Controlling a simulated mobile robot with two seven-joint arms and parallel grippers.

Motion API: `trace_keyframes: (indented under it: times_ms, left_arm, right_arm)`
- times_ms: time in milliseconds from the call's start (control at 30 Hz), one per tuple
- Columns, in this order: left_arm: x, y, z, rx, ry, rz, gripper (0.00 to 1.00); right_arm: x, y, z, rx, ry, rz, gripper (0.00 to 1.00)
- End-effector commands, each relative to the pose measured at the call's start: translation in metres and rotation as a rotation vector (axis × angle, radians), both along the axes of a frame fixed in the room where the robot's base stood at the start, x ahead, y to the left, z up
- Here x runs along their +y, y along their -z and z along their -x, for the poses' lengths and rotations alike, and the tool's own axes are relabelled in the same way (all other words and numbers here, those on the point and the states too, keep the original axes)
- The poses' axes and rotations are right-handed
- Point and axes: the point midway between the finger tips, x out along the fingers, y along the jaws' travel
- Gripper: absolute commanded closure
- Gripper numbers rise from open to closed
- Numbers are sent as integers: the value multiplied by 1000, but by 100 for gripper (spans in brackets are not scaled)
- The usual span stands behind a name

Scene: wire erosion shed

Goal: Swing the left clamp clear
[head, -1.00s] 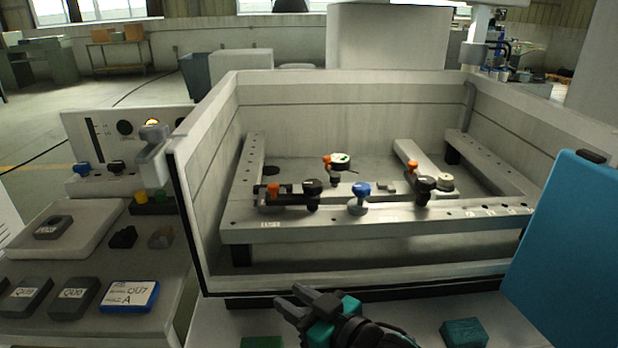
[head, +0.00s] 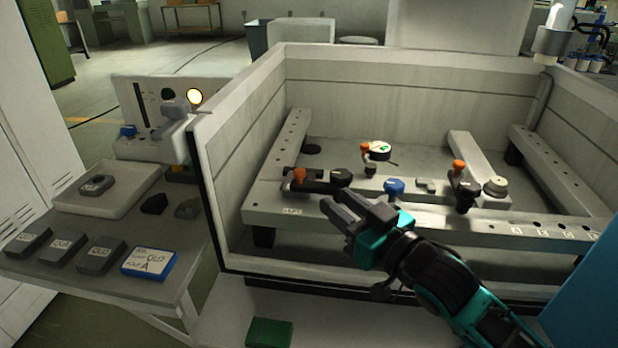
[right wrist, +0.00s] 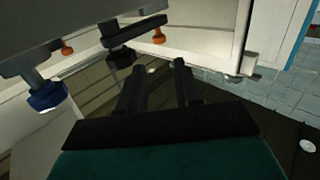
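The left clamp is a dark arm on the front rail (head: 420,215), with an orange knob (head: 299,176) at its left end and a black knob (head: 341,178) at its right. My right gripper (head: 329,202) is in front of and just below this clamp, fingers pointing up and left, apart from it as far as I can tell. The right wrist view, which looks upside down, shows both fingers (right wrist: 158,72) spread with nothing between them. The clamp's black knob (right wrist: 123,57) and orange knob (right wrist: 158,37) appear beyond the fingertips. My left gripper is not in view.
A blue knob (head: 394,187) stands on the rail right of the left clamp. A back clamp with an orange knob (head: 365,147) and a right clamp with a black knob (head: 466,196) are near. The tank's front wall (head: 290,279) is a low edge below my arm.

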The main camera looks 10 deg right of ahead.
Motion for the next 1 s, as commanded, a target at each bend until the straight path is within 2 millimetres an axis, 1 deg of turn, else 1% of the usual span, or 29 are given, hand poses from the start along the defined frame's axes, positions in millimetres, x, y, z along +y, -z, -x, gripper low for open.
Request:
trace_keyframes:
  times_ms: [33, 100, 500, 700, 1000]
  left_arm:
    - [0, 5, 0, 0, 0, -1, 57]
    - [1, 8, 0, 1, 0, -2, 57]
    - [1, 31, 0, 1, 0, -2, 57]
    - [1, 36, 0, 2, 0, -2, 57]
    - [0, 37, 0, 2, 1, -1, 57]
  right_arm:
    - [3, 1, -9, -4, 0, -1, 66]
    - [7, 1, -19, -4, 0, -1, 66]
    - [30, 2, -74, -2, 0, -1, 66]
    - [36, 2, -89, 0, 0, 0, 66]
    - [38, 0, -93, 1, 0, 0, 66]
